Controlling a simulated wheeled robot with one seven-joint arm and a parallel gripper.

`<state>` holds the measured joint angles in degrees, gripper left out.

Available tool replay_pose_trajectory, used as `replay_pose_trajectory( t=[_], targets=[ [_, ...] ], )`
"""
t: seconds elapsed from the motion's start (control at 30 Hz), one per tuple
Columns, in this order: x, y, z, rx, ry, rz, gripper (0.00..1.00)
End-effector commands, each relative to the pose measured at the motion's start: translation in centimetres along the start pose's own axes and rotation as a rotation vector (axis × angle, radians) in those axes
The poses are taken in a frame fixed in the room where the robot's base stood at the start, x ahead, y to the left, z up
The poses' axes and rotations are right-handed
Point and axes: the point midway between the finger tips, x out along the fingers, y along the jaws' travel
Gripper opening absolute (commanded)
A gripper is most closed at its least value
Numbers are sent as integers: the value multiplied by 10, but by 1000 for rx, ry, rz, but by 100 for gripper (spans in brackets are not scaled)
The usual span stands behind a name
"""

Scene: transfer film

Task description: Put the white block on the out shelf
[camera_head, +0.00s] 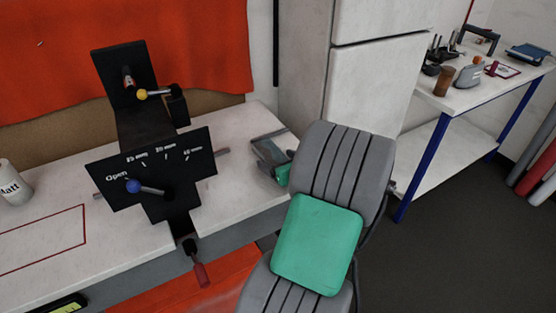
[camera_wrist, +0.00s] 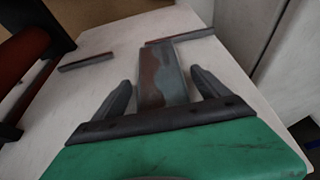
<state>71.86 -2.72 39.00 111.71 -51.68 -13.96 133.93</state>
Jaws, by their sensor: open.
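No white block can be made out in either view. My gripper (camera_wrist: 161,76) is open above the white tabletop (camera_wrist: 243,85), with its two grey fingers apart. A flat grey piece with brown patches (camera_wrist: 165,70) shows between the fingers; I cannot tell what it is or whether it touches them. In the head view my gripper (camera_head: 271,152) is at the right end of the white bench (camera_head: 240,185), partly hidden by my grey and green arm. No shelf is marked as the out shelf; a white lower shelf (camera_head: 450,155) shows under the right table.
A black device (camera_head: 150,165) with blue and yellow knobs and "Open" and mm marks stands left of my gripper. A white cup (camera_head: 14,186) and a red outline are at the left. A white cabinet (camera_head: 370,75) stands behind my arm. The right table (camera_head: 480,97) holds several tools.

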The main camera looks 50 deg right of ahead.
Motion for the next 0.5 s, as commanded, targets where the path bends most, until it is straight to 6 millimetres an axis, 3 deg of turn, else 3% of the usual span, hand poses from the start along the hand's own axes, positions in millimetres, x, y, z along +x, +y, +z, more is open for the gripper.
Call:
replay_pose_trajectory(
  t=[0.23, 0.5],
  targets=[
    [-10, -1, 3, 2, -1, -3, 85],
    [-76, -3, 3, 2, -1, -10, 85]
  ],
)
